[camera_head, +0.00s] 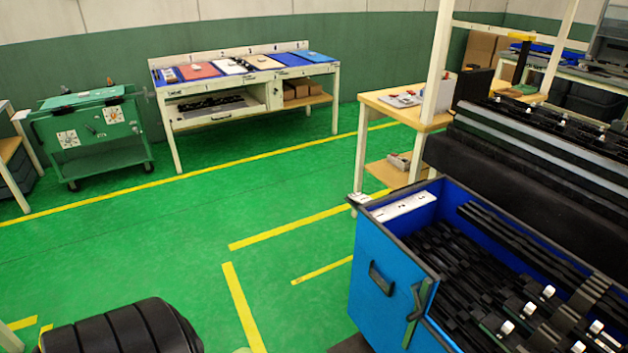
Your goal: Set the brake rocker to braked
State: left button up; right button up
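I cannot make out a part that is clearly the brake rocker. A blue wheeled-cart-like bin (393,255) stands at the lower right. A black recessed handle (380,278) and a dark green and black upright strip (419,306) are on the bin's left face. The bin's foot is mostly out of frame. Neither of my grippers is in view.
The bin holds many long black trim parts (470,265) with white clips. A black-padded rack stands behind it. A wooden-topped bench (375,103), a long workbench (246,93) and a green cart (95,130) stand further back. Green floor with yellow lines is clear at centre left.

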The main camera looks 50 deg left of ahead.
aim_at(359, 198)
jog(key=u, duration=1.2)
